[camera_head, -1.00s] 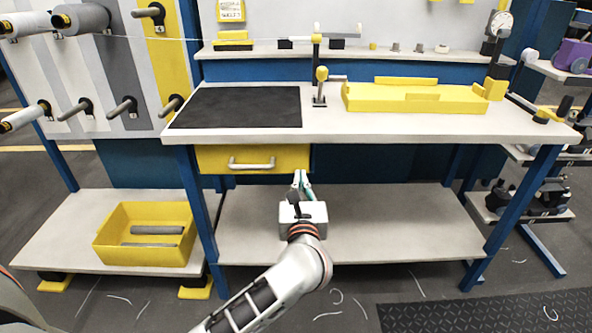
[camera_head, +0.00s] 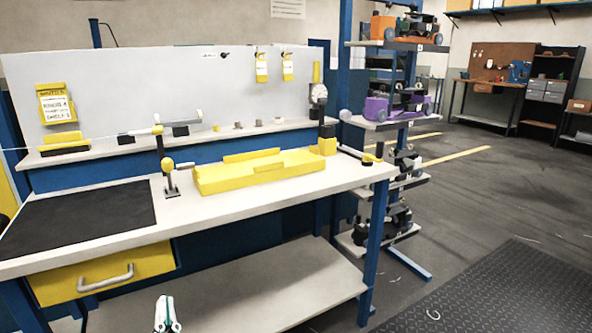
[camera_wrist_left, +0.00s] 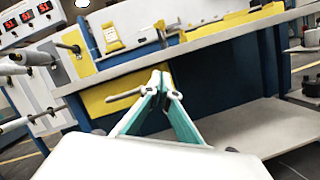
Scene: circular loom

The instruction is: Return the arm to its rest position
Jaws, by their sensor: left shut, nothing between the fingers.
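My left gripper (camera_head: 167,314) shows at the bottom edge of the head view, in front of the workbench and below its top, with the rest of the arm out of frame. It is shut and empty. In the left wrist view its teal-lined fingers (camera_wrist_left: 163,82) meet at the tips, pointing towards the bench. The yellow drawer (camera_head: 103,274) with its grey handle is behind and to the left of the gripper, apart from it in the head view. My right gripper is in neither view.
The workbench top (camera_head: 220,209) carries a black mat (camera_head: 75,217) and a yellow tray (camera_head: 262,172). A lower shelf (camera_head: 240,288) lies under it. The floor at right is open, with a black ridged mat (camera_head: 490,292).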

